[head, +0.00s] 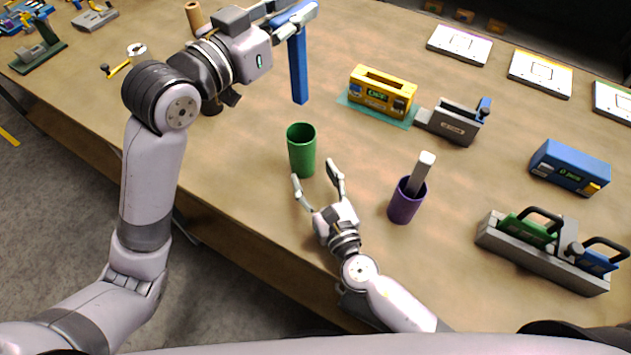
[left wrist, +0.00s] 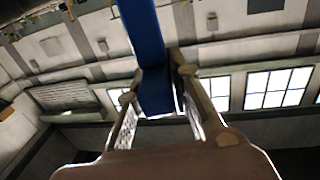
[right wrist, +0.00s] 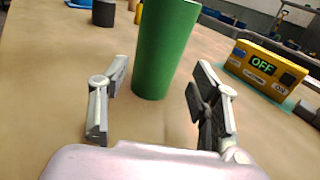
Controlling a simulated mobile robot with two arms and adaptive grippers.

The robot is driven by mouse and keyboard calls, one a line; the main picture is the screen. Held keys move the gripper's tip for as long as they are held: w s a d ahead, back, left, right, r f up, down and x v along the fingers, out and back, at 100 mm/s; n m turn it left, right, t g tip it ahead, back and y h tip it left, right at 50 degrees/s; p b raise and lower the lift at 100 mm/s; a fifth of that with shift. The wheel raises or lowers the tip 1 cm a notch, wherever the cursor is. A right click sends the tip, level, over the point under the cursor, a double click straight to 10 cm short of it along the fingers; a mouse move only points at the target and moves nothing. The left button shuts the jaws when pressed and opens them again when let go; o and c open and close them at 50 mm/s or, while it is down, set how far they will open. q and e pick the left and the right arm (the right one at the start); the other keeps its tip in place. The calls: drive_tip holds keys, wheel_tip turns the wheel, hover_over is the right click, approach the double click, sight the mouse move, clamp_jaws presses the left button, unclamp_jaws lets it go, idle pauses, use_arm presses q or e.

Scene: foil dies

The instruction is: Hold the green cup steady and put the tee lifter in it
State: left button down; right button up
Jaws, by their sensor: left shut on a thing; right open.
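The green cup (head: 301,152) stands upright and empty-looking on the table; the right wrist view shows its side (right wrist: 165,50). My right gripper (head: 316,172) is open at table height, its two fingers pointing at the cup from the near side. In the right wrist view the cup is seen between the spread fingers (right wrist: 160,92), with no finger visibly touching it. The tee lifter (head: 298,68) is a blue T-shaped bar. My left gripper (head: 290,14) is shut on its top, and the stem hangs down above and behind the cup, apart from it. The left wrist view shows the blue bar (left wrist: 142,35) between the fingers.
A purple cup (head: 405,206) with a grey bar stands right of my right gripper. A yellow box (head: 382,88) on a teal mat and a grey holder (head: 455,122) stand behind. A grey rack (head: 540,262) with green and blue tools is at the right. The table's front edge is near.

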drive_tip(key=x, duration=1)
drive_tip(key=shift+w+a+f, duration=0.1)
drive_tip(key=shift+w+a, duration=0.05)
drive_tip(key=shift+w, duration=0.25)
drive_tip(key=shift+c, duration=0.4)
drive_tip(key=c, duration=1)
drive_tip(key=shift+c, duration=0.2)
